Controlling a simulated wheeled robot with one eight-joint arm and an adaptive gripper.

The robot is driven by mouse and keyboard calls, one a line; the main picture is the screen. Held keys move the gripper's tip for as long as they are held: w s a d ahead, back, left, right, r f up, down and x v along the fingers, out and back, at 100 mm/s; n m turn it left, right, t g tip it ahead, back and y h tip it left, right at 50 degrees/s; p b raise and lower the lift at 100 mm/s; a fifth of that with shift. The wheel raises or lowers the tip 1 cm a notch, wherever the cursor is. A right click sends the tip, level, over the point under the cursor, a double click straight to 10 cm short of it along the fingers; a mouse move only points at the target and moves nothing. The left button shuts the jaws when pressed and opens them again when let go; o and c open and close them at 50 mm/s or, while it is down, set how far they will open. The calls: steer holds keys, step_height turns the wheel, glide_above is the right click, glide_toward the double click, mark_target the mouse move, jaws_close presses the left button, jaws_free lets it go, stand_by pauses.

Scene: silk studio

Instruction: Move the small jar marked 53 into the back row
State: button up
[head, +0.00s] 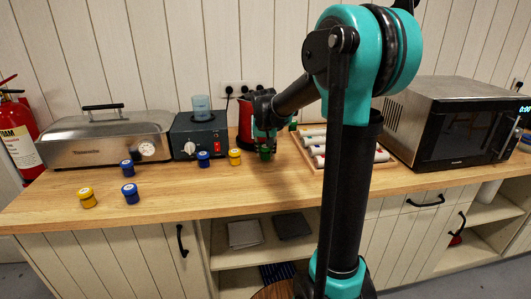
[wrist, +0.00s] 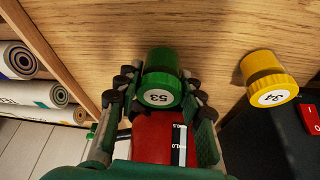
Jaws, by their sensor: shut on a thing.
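The small green jar marked 53 (wrist: 162,66) is between the fingers of my gripper (wrist: 158,100) in the wrist view, its numbered label facing the camera. My gripper (head: 265,134) is shut on it. In the head view the green jar (head: 265,154) shows below the gripper, at the worktop, between a yellow jar and the wooden tray. I cannot tell whether it touches the wood. The yellow jar marked 34 (wrist: 266,72) stands apart beside it and also shows in the head view (head: 235,157). Blue jars (head: 203,159) (head: 127,168) (head: 129,193) and another yellow jar (head: 87,198) stand further left.
A red kettle (head: 245,122) stands behind the gripper. A dark device with a beaker (head: 196,134) and a steel box (head: 105,141) stand at the back left. A wooden tray of rolls (head: 304,151) and a microwave (head: 453,122) are right. The front worktop is mostly clear.

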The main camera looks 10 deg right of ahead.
steer(key=shift+f, duration=0.35)
steer(key=shift+f, duration=0.1)
steer(key=o, duration=1.2)
steer(key=v, duration=1.2)
